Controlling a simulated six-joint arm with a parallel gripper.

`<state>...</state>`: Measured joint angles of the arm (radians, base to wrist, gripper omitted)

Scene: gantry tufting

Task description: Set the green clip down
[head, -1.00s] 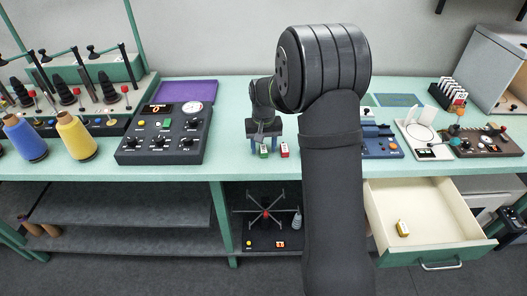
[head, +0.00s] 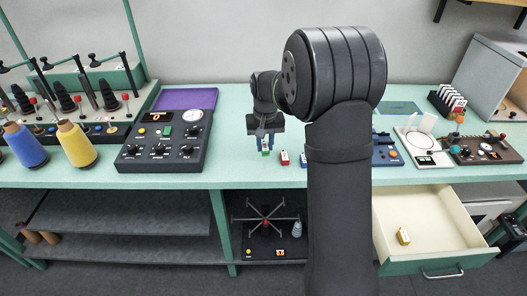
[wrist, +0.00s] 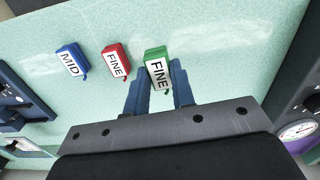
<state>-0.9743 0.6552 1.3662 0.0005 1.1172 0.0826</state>
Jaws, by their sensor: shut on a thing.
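My gripper (head: 265,138) is shut on the green clip (head: 265,151), above the pale green bench top. In the wrist view, the two blue fingers of my gripper (wrist: 157,82) stand either side of the green clip (wrist: 158,68), whose white label reads FINE. A red clip (wrist: 116,62), also labelled FINE, lies just left of it there, apart from it. The red clip shows in the head view (head: 284,158) to the right of the held clip.
A blue clip (wrist: 71,61) labelled MID lies beyond the red one. A dark control box (head: 165,142) stands left of my gripper, with a purple mat (head: 188,97) behind it. An open drawer (head: 440,262) holds a yellow clip (head: 403,236). Bench before my gripper is clear.

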